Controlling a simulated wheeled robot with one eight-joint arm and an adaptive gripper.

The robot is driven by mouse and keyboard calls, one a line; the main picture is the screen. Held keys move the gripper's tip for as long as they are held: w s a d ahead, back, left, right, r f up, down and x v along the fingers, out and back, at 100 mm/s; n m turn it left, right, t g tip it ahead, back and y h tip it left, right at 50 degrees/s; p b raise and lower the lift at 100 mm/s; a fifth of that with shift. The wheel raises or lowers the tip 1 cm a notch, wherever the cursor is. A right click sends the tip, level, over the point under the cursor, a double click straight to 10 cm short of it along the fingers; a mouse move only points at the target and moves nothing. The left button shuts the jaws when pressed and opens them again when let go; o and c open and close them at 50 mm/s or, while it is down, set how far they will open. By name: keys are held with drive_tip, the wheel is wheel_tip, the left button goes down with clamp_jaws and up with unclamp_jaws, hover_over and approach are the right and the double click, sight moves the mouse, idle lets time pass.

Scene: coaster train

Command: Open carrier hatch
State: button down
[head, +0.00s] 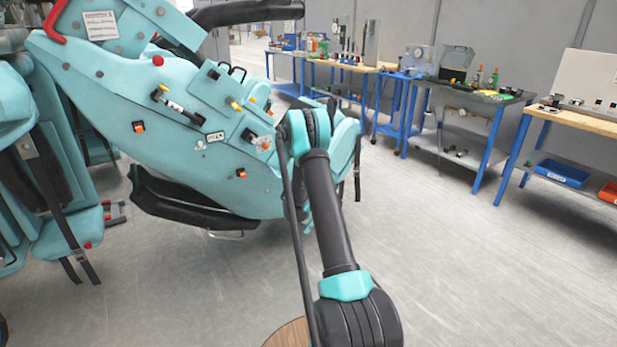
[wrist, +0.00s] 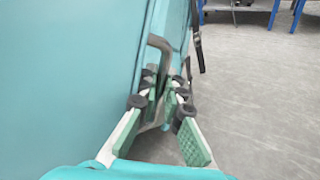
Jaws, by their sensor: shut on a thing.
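The teal carrier (head: 190,130) fills the left and middle of the head view, tilted, with latches, labels and orange and yellow knobs on its side. In the wrist view, a large smooth teal panel (wrist: 70,80) stands at the left; I cannot tell whether it is the hatch itself. A bent grey bar handle (wrist: 159,42) sticks out beside it. My gripper (wrist: 168,84) has its green-padded fingers around the lower part of this handle and is shut on it. In the head view, my arm hides the fingers and the handle.
More teal seats with black straps (head: 45,160) stand at the far left. Workbenches (head: 470,100) with tools line the back right wall. The grey floor (head: 480,260) between carrier and benches is clear. A round wooden top (head: 288,334) shows at the bottom.

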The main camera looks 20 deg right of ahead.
drive_tip(key=c, duration=1.9)
unclamp_jaws()
drive_tip(key=shift+w+d+f, duration=0.1)
drive_tip(key=shift+w+d, duration=0.05)
drive_tip(key=shift+d, duration=0.35)
drive_tip(key=v, duration=1.3)
drive_tip(key=shift+w+a, duration=0.25)
